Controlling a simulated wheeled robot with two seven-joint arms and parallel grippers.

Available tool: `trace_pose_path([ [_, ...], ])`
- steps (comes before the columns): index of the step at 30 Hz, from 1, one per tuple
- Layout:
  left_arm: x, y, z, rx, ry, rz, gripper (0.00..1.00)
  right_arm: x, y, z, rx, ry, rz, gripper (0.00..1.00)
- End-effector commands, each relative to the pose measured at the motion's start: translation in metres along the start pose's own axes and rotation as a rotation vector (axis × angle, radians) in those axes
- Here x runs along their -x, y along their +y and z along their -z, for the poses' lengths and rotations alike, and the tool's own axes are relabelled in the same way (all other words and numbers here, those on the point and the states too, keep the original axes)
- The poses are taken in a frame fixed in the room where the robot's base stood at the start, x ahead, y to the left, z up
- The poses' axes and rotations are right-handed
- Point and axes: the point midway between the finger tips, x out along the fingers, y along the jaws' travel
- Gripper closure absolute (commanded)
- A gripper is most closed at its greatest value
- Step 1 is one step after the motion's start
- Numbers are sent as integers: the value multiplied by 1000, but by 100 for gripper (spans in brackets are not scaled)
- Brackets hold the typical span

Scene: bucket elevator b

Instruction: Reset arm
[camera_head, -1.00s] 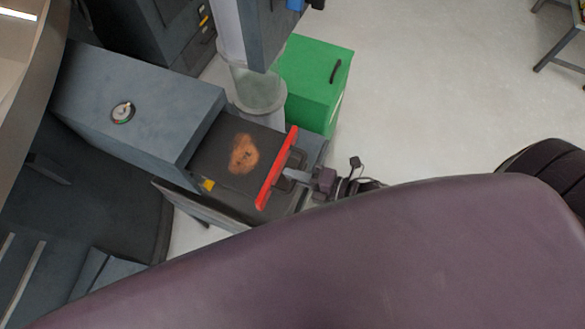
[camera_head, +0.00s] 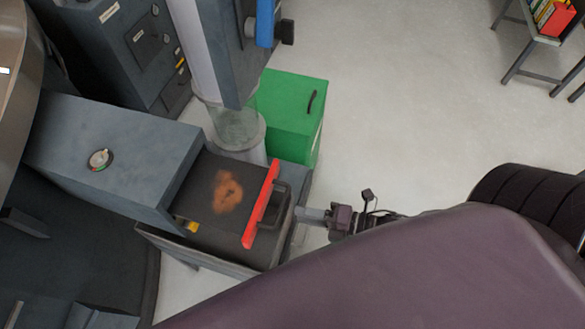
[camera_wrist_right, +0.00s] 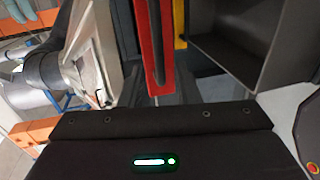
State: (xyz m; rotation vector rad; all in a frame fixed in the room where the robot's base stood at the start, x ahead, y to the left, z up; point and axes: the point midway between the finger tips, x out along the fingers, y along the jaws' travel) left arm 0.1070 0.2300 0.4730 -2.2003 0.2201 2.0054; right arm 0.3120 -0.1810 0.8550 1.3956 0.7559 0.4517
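My right gripper (camera_head: 308,215) is just to the right of the black handle (camera_head: 270,207) on a red-fronted drawer or tray (camera_head: 258,222), and there looks to be a small gap between them. Its fingers are too small to read in the head view. In the right wrist view the red front (camera_wrist_right: 156,45) stands upright just ahead of the dark gripper body, and the fingers cannot be made out clearly. The drawer sticks out of a grey box (camera_head: 115,160) and has an orange-brown patch (camera_head: 228,192) on its dark surface. My left gripper is not in view.
A green box (camera_head: 290,115) stands behind the drawer, beside a clear cylinder (camera_head: 236,125) under a tall grey column. A rack with colored items (camera_head: 553,18) is at the top right. The pale floor (camera_head: 410,110) between is clear.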

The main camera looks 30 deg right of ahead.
Motion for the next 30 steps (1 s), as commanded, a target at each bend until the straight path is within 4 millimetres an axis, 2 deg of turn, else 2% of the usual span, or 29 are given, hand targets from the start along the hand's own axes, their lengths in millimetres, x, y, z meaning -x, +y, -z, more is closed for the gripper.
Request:
trace_pose_path([
  [6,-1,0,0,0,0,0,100,12,0,0,-1,1,0,71],
  [20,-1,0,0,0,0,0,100,11,0,0,0,0,0,71],
  [23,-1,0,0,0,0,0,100,12,-5,-3,-13,-12,11,71],
  [26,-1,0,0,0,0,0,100,14,-29,-18,-80,-68,58,71],
  [29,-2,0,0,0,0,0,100,21,-78,-41,-228,-185,150,71],
  [30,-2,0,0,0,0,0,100,26,-103,-51,-311,-247,193,71],
])
